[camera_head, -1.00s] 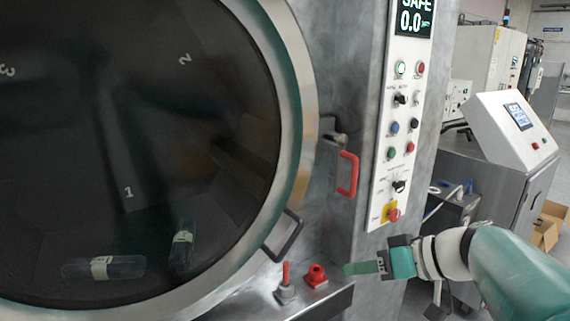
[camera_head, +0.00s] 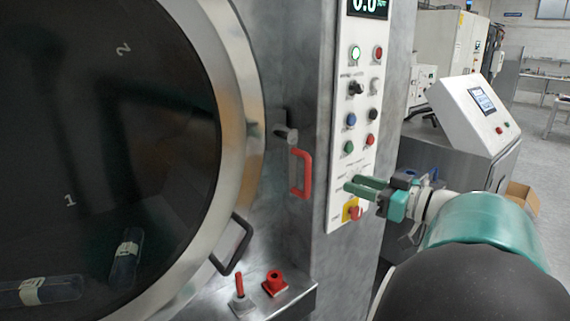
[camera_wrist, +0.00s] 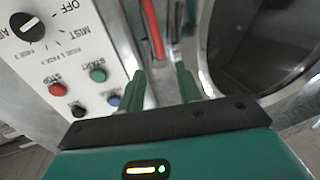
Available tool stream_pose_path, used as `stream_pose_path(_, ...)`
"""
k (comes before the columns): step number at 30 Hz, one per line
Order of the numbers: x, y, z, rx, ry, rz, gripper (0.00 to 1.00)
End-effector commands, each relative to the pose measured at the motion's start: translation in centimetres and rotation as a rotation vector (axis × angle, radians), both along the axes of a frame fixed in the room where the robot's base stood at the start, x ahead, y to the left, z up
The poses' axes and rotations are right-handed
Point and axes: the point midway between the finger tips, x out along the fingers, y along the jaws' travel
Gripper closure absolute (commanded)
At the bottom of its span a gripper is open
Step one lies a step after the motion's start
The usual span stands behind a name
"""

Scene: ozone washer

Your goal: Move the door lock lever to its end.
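The red lever (camera_head: 301,173), a bent handle on a grey pivot, stands on the grey housing right of the round door; I take it as the door lock lever. It hangs upright from its pivot. It also shows as a red bar at the top of the wrist view (camera_wrist: 152,28), beyond the fingertips. My gripper (camera_head: 350,184) is to the right of the lever, in front of the lower control panel. Its two green fingers are apart and empty, as the wrist view (camera_wrist: 160,70) shows. It is not touching the lever.
The round door (camera_head: 240,95) has a black handle (camera_head: 232,245) at its lower right. A control panel (camera_head: 352,125) with several buttons and knobs is close beside my fingers. A ledge (camera_head: 300,296) below holds a red-handled valve (camera_head: 240,290) and a red fitting (camera_head: 275,283).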

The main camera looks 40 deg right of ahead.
Motion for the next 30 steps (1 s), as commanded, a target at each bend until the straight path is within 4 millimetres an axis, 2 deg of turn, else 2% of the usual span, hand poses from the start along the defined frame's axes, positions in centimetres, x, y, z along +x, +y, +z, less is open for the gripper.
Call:
stream_pose_path(4, -0.1, -0.2, 0.1, -0.010, -0.011, -0.013, 0.66)
stream_pose_path(8, 1.1, 0.2, 0.1, -0.009, -0.011, -0.015, 0.66)
stream_pose_path(24, 11.2, 2.3, 0.1, -0.007, -0.009, -0.013, 0.66)
stream_pose_path(30, 13.0, 2.6, 0.1, -0.007, -0.009, -0.014, 0.66)
